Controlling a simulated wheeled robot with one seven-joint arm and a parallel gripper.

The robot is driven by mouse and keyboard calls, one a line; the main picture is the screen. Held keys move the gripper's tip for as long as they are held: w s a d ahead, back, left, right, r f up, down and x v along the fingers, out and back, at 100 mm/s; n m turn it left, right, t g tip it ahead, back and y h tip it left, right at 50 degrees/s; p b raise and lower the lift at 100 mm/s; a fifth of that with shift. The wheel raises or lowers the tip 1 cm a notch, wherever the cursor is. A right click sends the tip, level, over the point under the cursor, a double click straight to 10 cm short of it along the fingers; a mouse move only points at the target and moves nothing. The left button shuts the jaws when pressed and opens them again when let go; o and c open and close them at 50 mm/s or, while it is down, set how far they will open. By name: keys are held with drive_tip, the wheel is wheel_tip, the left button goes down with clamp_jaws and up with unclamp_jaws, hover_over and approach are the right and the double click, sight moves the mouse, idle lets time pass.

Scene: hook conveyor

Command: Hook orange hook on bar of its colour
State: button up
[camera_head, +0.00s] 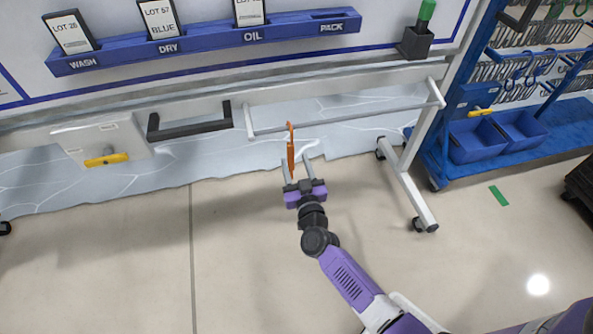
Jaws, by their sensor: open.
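An orange hook (291,148) stands roughly upright in front of the pale grey bar (370,115) of a white wheeled frame. Its upper end overlaps the left part of the bar in the picture; I cannot tell whether it hangs on the bar. My gripper (297,160) is open, its two fingers pointing up the picture. The hook's lower part shows between the fingers, nearer the left one; contact is not clear. I see no orange bar.
A whiteboard with a blue card rail (200,40) stands behind. A black handle (189,122) and a yellow handle (106,160) are at left. At right is a blue rack with bins (518,131) and hanging hooks. The floor in front is mostly clear.

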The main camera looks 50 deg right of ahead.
sight(291, 144)
drive_tip(key=b+x, duration=0.2)
drive_tip(key=x, duration=0.4)
drive_tip(key=shift+w+d, duration=0.25)
drive_tip(key=shift+w, duration=0.05)
clamp_jaws()
idle(1.7)
drive_tip(key=shift+r, duration=0.15)
drive_tip(key=r+p, duration=0.2)
drive_tip(key=p, duration=0.1)
drive_tip(key=shift+s+a, duration=0.15)
